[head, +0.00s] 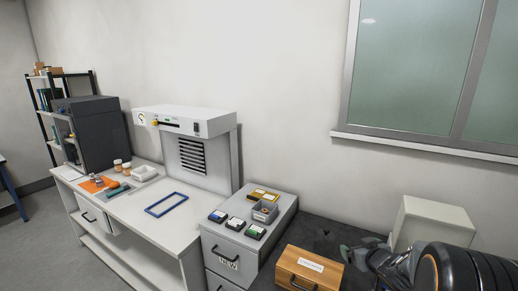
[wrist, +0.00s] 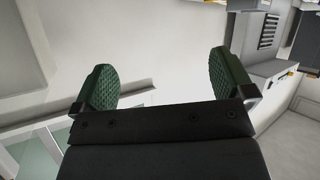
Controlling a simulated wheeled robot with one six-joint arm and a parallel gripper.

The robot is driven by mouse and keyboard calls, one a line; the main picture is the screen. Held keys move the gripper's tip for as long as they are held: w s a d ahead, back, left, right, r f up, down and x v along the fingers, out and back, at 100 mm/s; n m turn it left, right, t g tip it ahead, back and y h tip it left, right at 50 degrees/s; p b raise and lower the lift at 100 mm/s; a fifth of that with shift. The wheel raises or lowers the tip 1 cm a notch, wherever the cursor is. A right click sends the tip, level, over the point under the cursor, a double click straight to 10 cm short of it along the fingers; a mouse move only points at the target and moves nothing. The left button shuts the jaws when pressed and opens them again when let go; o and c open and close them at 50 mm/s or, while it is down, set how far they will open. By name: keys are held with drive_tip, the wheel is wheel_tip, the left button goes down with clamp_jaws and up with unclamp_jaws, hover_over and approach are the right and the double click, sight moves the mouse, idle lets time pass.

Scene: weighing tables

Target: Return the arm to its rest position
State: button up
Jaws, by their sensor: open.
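My gripper (wrist: 158,85) is open in the wrist view, its two green ribbed pads wide apart with nothing between them. Behind the pads I see mostly bare pale wall. In the head view my arm is at the lower right corner, and my gripper (head: 352,254) is low beside a wooden box (head: 310,266) with a label and a dark handle. The gripper is small and partly hidden by my arm there. I cannot tell its exact gap to the box.
A white box (head: 432,222) stands behind my arm. Left is a white table (head: 135,212) with a blue frame (head: 167,204) under a white hood (head: 186,120). A window (head: 420,70) is above right.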

drive_tip(key=s+a+f+m+g+b, duration=0.1)
drive_tip(key=s+a+g+b, duration=0.3)
drive_tip(key=s+a, duration=0.3)
drive_tip(key=s+a+f+m+g+b, duration=0.1)
drive_tip(key=s+a+g+b, duration=0.3)
drive_tip(key=s+a, duration=0.4)
drive_tip(key=s, duration=0.6)
drive_tip(key=shift+s+f+h, duration=0.2)
drive_tip(key=shift+s+h, duration=0.1)
drive_tip(key=shift+s+a+g, duration=0.2)
drive_tip(key=shift+s+g, duration=0.1)
drive_tip(key=shift+c, duration=0.4)
